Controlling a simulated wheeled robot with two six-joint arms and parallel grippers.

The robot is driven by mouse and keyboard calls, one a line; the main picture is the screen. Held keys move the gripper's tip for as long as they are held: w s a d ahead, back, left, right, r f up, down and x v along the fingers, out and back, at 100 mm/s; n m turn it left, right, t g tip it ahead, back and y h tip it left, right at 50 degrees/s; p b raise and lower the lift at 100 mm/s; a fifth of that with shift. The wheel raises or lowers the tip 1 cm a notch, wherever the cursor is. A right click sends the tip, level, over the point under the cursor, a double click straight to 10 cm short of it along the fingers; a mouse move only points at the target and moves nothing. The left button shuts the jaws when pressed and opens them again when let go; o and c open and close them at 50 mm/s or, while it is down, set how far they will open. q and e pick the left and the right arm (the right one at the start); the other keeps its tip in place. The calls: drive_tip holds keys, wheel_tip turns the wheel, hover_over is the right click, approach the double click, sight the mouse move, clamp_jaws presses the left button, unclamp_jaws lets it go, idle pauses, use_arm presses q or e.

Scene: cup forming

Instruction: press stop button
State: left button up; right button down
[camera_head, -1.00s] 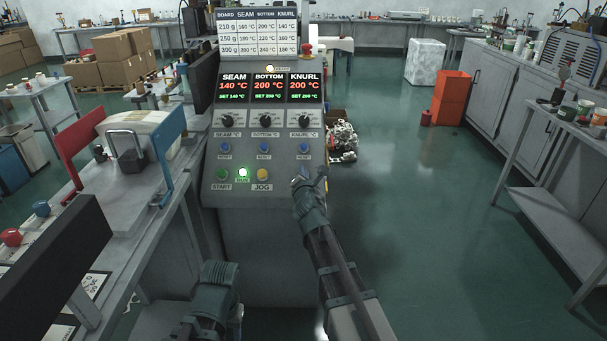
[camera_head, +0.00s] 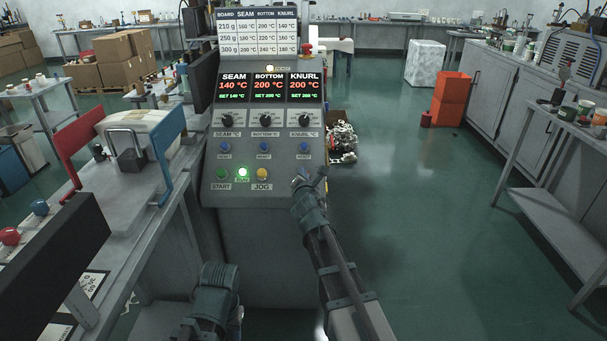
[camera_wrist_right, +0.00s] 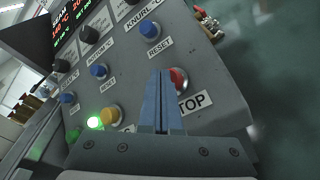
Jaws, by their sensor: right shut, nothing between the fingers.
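In the right wrist view the red stop button (camera_wrist_right: 179,79) sits on the sloped grey control panel (camera_wrist_right: 205,115), above a label partly covered so that "TOP" shows. My right gripper (camera_wrist_right: 161,72) is shut with nothing in it. Its blue fingertips overlap the left side of the button in that view; I cannot tell whether they touch it. In the head view my right gripper (camera_head: 311,180) is at the lower right of the control panel (camera_head: 240,150) and hides the stop button. My left gripper is not in view.
A yellow jog button (camera_head: 262,174), a lit green button (camera_head: 242,173) and a green start button (camera_head: 222,174) line the panel's bottom row. Blue reset buttons (camera_head: 264,147) and black knobs (camera_head: 266,120) sit above. Open floor (camera_head: 430,230) lies to the right.

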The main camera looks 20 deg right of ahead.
drive_tip(key=shift+w+d+f+b, duration=0.1)
drive_tip(key=shift+w+f+b, duration=0.15)
drive_tip(key=shift+f+b, duration=0.1)
idle(0.3)
drive_tip(key=shift+s+r, duration=0.1)
drive_tip(key=shift+r, duration=0.05)
drive_tip(key=shift+s+a+r+p, duration=0.2)
drive_tip(key=shift+s+r+p, duration=0.25)
drive_tip(key=shift+r+p, duration=0.3)
drive_tip(key=shift+f, duration=0.1)
drive_tip(key=s+r+p, duration=0.2)
drive_tip(key=r+p, duration=0.2)
drive_tip(key=shift+s+a, duration=0.4)
idle(0.5)
